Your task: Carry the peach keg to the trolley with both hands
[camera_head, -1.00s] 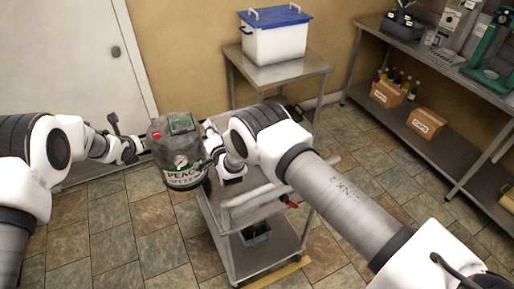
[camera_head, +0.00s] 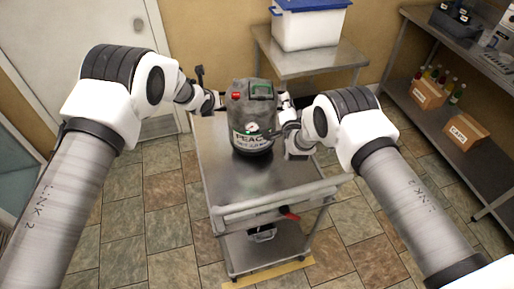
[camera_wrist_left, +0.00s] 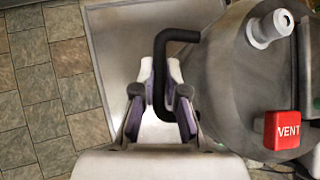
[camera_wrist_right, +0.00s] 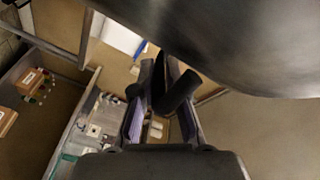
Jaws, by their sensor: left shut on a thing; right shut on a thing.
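The peach keg (camera_head: 252,118) is a dark grey drum with a PEACH label, a red vent block and a green panel on top. It is upright over the trolley's top shelf (camera_head: 230,188); I cannot tell whether its base touches the shelf. My left gripper (camera_head: 212,101) is shut on the keg's black left handle, seen clearly in the left wrist view (camera_wrist_left: 162,95). My right gripper (camera_head: 288,122) is shut on the right handle, seen in the right wrist view (camera_wrist_right: 162,95). The keg's wall also shows in the right wrist view (camera_wrist_right: 265,45).
A steel table (camera_head: 310,62) with a blue-lidded white box (camera_head: 308,28) stands behind the trolley. A shelf rack with cardboard boxes (camera_head: 467,132) and bottles is at right. The trolley's push handle (camera_head: 275,205) faces me. Tiled floor at left is clear.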

